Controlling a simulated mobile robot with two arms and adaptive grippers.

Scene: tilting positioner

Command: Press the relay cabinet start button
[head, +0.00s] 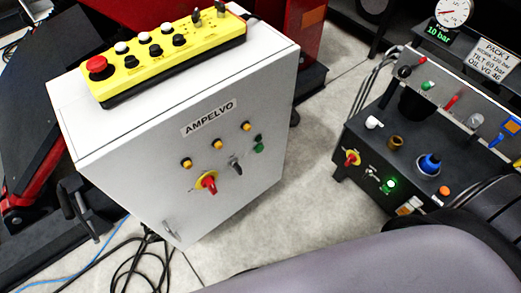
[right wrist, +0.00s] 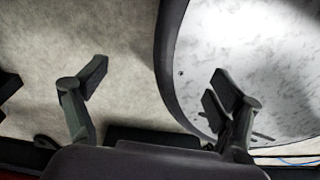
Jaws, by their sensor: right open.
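The relay cabinet (head: 144,153) is a light grey box labelled AMPELVO, left of centre in the head view. Its front carries a green button (head: 259,146) at the right, several amber lamps (head: 217,144), a black selector switch (head: 235,165) and a red-and-yellow rotary switch (head: 207,182). No marking on the green button can be read. My right gripper (right wrist: 160,78) is open and empty in the right wrist view, over pale floor and a round plate. It is not visible in the head view, nor is my left gripper. The cabinet does not show clearly in the wrist view.
A yellow pendant (head: 165,54) with several buttons lies on the cabinet top. A black hydraulic unit (head: 400,150) with a lit green button stands at the right. Clear floor (head: 310,150) lies between them. Black cables (head: 140,262) lie below the cabinet. A round pale plate (right wrist: 250,60) is in the wrist view.

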